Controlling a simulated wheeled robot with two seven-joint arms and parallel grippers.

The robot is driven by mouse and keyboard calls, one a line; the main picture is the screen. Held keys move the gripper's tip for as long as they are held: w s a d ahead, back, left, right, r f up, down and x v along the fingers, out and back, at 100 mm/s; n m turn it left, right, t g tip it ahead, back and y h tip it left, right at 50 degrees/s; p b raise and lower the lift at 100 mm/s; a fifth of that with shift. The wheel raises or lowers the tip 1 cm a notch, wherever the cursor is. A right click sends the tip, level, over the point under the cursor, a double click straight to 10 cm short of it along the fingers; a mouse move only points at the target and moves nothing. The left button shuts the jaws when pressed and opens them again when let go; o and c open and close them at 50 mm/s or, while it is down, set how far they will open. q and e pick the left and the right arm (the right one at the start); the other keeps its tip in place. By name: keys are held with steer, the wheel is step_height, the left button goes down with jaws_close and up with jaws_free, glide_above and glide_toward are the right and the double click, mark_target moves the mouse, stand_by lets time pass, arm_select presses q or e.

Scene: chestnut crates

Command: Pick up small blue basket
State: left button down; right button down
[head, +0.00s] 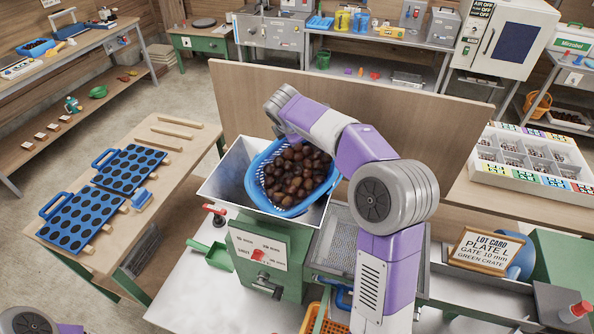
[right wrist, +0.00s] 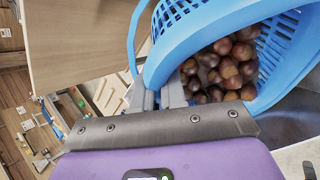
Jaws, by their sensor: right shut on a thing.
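The small blue basket (head: 257,190) is full of brown chestnuts (head: 297,176). It is above the open metal hopper (head: 222,185) of a green machine and looks tilted. My right gripper is shut on its rim at the far side; the fingertips are hard to see in the head view. In the right wrist view my right gripper (right wrist: 160,97) grips the rim of the basket (right wrist: 185,45), with chestnuts (right wrist: 228,68) lying toward its near side. My left gripper is not in view; only a bit of my left arm shows at the bottom left.
A wooden panel (head: 420,115) stands behind the hopper. Blue plates with round dark holes (head: 80,222) lie on the left table. A lot card sign (head: 486,250) and a white sorting tray (head: 520,178) are at right. A grey mesh tray (head: 336,240) adjoins the machine.

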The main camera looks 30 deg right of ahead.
stand_by(0.7)
steer(key=shift+w+r, duration=0.1)
steer(key=shift+r, duration=0.35)
step_height(320, 180, up, 10)
steer(key=shift+f+p, duration=0.25)
steer(key=shift+p, duration=0.95)
steer(key=shift+r, duration=0.15)
stand_by(0.9)
